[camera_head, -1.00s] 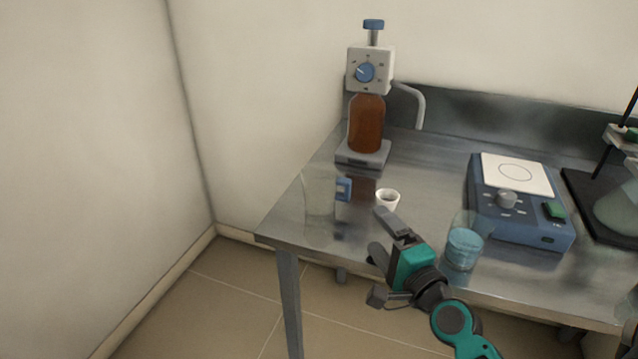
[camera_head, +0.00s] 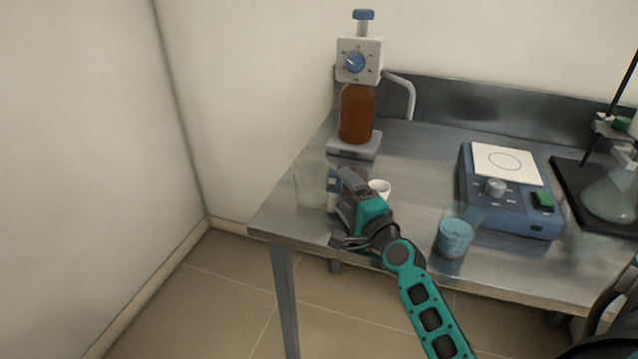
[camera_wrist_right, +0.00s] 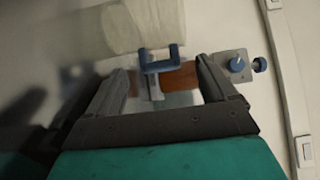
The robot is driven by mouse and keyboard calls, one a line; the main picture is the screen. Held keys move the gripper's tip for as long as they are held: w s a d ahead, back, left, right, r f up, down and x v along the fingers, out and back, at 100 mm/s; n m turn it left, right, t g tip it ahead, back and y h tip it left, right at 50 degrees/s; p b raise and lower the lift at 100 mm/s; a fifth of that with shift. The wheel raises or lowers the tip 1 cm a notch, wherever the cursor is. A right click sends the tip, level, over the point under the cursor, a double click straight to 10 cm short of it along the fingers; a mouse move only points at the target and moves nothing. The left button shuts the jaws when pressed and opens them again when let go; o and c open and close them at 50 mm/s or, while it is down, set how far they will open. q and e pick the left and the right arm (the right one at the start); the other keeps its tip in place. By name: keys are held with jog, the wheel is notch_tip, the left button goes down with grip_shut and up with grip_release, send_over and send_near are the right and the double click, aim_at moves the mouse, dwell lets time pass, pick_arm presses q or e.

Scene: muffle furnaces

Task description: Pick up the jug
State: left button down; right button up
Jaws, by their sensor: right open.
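The jug (camera_head: 311,186) is clear and pale and stands upright near the left end of the steel table, its blue handle facing right. In the right wrist view the jug (camera_wrist_right: 145,25) lies across the top, with its blue handle (camera_wrist_right: 160,62) in front of the gap between the fingers. My right gripper (camera_head: 346,188) is open, close to the right of the jug at handle height, and hides part of the handle in the head view. I cannot tell whether the fingers touch the handle. My left gripper is not in view.
A white cup (camera_head: 380,187) stands just right of my right gripper. A brown bottle (camera_head: 357,113) with a dispenser stands behind. A beaker of blue liquid (camera_head: 454,238), a blue hotplate (camera_head: 510,195) and a flask (camera_head: 609,196) are to the right. The table's front edge is close.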

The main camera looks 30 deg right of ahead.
jog(key=shift+w+d, duration=0.15)
jog(key=shift+w, duration=1.25)
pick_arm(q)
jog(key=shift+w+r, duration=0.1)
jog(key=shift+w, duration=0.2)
pick_arm(e)
jog(key=shift+c, duration=0.2)
jog(key=c, duration=1.2)
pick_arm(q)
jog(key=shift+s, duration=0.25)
pick_arm(e)
jog(key=shift+r, duration=0.1)
